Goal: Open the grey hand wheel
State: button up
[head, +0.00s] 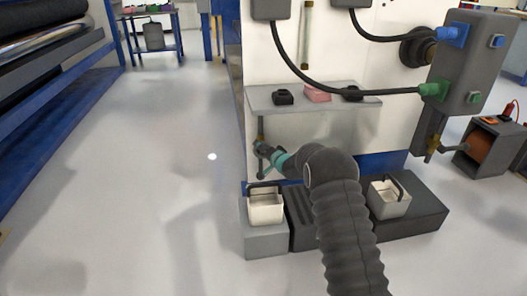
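My gripper (268,160) is at the lower end of a thin vertical pipe (261,129) on the left of the white machine. A small dark round part (258,147) shows there, at or beside the fingertips. It may be the grey hand wheel, but it is too small and too covered to be sure. I cannot tell whether the fingers touch it, or whether they are open or shut. My arm comes up from the bottom and hides part of the machine's front.
A white bucket (265,208) stands on a grey block below the gripper; another bucket (388,198) stands right. A grey shelf (262,97) holds small black and pink items. A dark box (470,60) with cables hangs right. The floor at left is clear.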

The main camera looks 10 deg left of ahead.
jog(key=n+h, duration=0.2)
jog(key=n, duration=0.1)
jog(key=shift+n+b, duration=0.3)
jog(key=shift+b, duration=0.1)
jog(key=n+h, duration=0.2)
jog(key=shift+a+r+n, duration=0.1)
jog(key=shift+n, duration=0.3)
jog(key=n+h+p, duration=0.2)
jog(key=p, duration=0.1)
jog(key=shift+r+n+t+p, duration=0.15)
jog(key=shift+n+t+p, duration=0.15)
jog(key=shift+t+p, duration=0.1)
jog(key=n+h+p, duration=0.1)
jog(key=n+p, duration=0.1)
jog(key=p, duration=0.1)
jog(key=shift+s+a+t+p, duration=0.1)
jog(key=shift+t+p, duration=0.2)
jog(key=shift+p, duration=0.05)
jog(key=shift+f+n+t+h+p, duration=0.2)
jog(key=shift+n+t+h+p, duration=0.2)
jog(key=shift+n+h+p, duration=0.45)
jog(key=shift+f+n+t+h+b, duration=0.15)
jog(key=shift+n+t+h+b, duration=0.2)
jog(key=shift+n, duration=0.8)
jog(key=n+t+b, duration=0.1)
jog(key=n+b, duration=0.1)
jog(key=n, duration=0.2)
jog(key=shift+t+h, duration=0.35)
jog(key=shift+h, duration=0.05)
jog(key=shift+a, duration=0.1)
